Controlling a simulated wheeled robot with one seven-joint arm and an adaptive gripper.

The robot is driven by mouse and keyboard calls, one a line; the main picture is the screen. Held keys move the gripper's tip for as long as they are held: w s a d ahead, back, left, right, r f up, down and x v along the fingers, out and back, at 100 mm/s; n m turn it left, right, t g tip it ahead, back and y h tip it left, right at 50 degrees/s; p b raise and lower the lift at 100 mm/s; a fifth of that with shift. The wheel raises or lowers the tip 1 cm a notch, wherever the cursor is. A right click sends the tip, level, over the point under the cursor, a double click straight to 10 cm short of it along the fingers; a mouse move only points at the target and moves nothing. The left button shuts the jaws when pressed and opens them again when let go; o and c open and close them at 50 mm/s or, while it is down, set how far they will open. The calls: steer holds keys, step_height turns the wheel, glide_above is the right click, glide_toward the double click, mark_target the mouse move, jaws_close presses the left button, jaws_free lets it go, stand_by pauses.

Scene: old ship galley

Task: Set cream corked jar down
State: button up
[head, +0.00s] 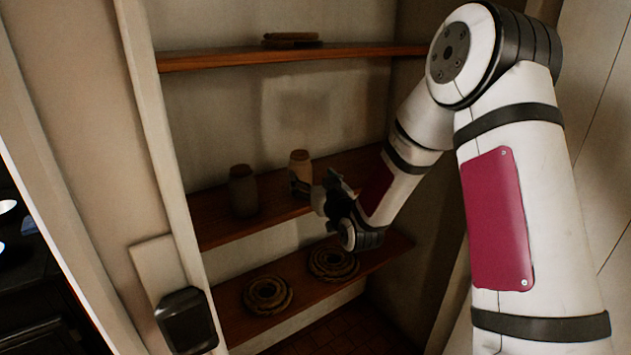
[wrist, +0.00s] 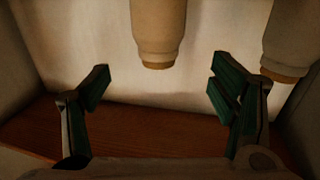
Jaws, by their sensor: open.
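The cream corked jar (head: 301,161) stands upright on the middle shelf (head: 215,232) of a cupboard, its lower part covered by my gripper in the head view. My gripper (head: 303,187) is at the front of this jar, with its jaws open. The wrist view appears upside down. There the cream jar (wrist: 158,25) hangs from the top edge with its cork downward, between and above the two spread fingertips (wrist: 162,75). A clear gap shows on each side of it. Its base is out of the wrist view.
A darker jar (head: 243,192) stands to the left on the same shelf and shows at the right of the wrist view (wrist: 287,38). Two rope coils (head: 267,295) (head: 333,263) lie on the lower shelf. An upper shelf (head: 215,60) holds a flat brown item (head: 291,38). A post (head: 160,140) bounds the left.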

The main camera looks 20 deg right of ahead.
steer(key=s+r+g+h, duration=0.1)
steer(key=s+r+g, duration=0.25)
steer(key=s, duration=0.45)
steer(key=s+r+g+h, duration=0.1)
steer(key=s+r+g, duration=0.25)
steer(key=s, duration=0.55)
steer(key=s+r+m+g, duration=0.1)
steer(key=s+g, duration=0.4)
steer(key=s, duration=2.1)
steer(key=shift+r+g, duration=0.15)
steer(key=shift+g, duration=0.25)
steer(key=shift+c, duration=0.5)
